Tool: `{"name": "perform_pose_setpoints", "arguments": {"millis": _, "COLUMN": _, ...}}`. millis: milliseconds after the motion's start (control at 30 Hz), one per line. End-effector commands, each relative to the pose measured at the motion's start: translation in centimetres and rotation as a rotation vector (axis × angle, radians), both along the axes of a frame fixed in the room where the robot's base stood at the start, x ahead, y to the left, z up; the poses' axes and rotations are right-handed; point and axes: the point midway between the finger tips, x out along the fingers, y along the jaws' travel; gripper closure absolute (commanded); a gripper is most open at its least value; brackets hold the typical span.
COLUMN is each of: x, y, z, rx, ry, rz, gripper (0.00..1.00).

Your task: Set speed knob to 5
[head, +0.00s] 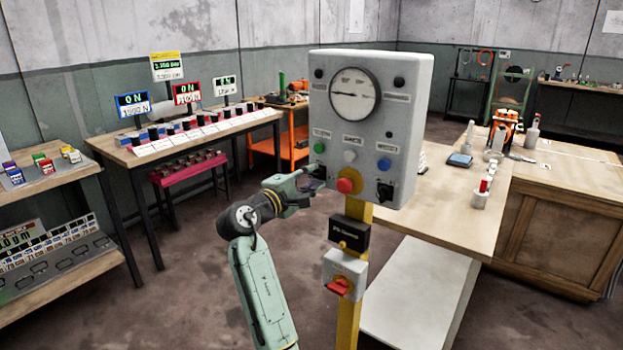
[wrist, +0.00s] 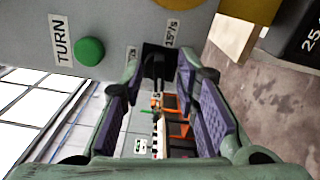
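The grey control box (head: 369,110) stands on a yellow post. It carries a round gauge (head: 355,94), and a black knob (head: 385,190) sits at its lower right. Another black knob sits at its lower left, mostly hidden by my gripper (head: 312,184) in the head view. In the wrist view this left knob (wrist: 158,62) lies between the fingertips of my gripper (wrist: 160,80). The fingers are spread on both sides of it, and no firm grip shows.
A green button (head: 319,148), a white button (head: 349,156), a blue button (head: 384,164) and a red button (head: 345,186) are on the box. A red switch (head: 340,287) is below on the post. A wooden workbench (head: 450,205) stands close at right.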

Motion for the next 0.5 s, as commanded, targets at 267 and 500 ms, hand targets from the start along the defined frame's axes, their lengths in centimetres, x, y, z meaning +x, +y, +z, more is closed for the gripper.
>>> {"name": "perform_pose_setpoints", "arguments": {"millis": 267, "x": -4.2, "y": 3.3, "z": 0.0, "rx": 0.001, "ry": 0.0, "rz": 0.006, "gripper": 0.72}}
{"name": "perform_pose_setpoints", "arguments": {"millis": 500, "x": -7.8, "y": 5.8, "z": -0.1, "rx": 0.001, "ry": 0.001, "rz": 0.003, "gripper": 0.72}}
